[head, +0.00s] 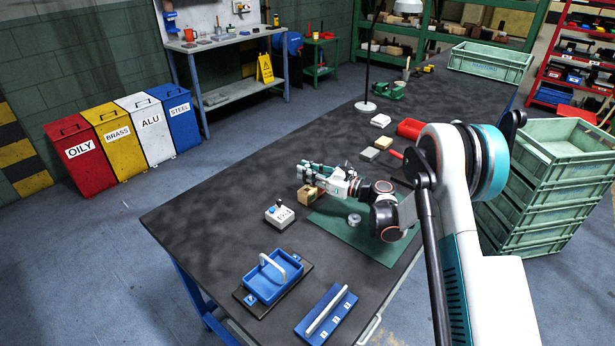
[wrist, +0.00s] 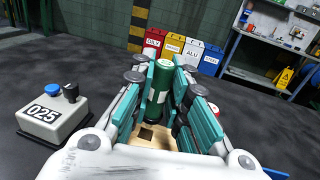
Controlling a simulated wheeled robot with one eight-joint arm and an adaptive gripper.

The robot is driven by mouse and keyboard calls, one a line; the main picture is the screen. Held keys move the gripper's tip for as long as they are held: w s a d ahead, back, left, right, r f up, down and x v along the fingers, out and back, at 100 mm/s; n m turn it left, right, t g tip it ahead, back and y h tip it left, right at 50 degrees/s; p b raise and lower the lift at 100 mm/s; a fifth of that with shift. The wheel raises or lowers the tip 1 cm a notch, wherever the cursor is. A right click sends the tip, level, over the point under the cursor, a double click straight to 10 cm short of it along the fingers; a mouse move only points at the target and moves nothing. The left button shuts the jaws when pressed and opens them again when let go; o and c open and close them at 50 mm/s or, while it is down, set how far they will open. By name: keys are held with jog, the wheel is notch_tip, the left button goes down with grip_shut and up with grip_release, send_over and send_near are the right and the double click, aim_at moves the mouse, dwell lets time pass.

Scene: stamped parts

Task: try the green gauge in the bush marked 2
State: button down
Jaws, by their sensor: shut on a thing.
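The green gauge (wrist: 162,82) is a green cylinder with a pale band, between the teal finger pads of my gripper (wrist: 160,100) in the wrist view. My gripper is shut on it. A wooden block (wrist: 146,140) with a dark square hole lies just below; I cannot tell whether the gauge touches it. In the head view my gripper (head: 306,173) is over this wooden block (head: 308,195), and the gauge cannot be made out. A small round metal part (head: 354,219) lies on the green mat (head: 350,236). I can read no bush mark 2.
A grey box (head: 279,215) with knobs, marked 025 in the wrist view, stands left of the block. A blue tray (head: 270,282) with a white handle and a blue labelled holder (head: 312,322) with a white bar lie nearer. A red bin (head: 410,129) is farther back. The table's left part is clear.

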notch_tip(320, 180, up, 17)
jog(key=p, duration=0.5)
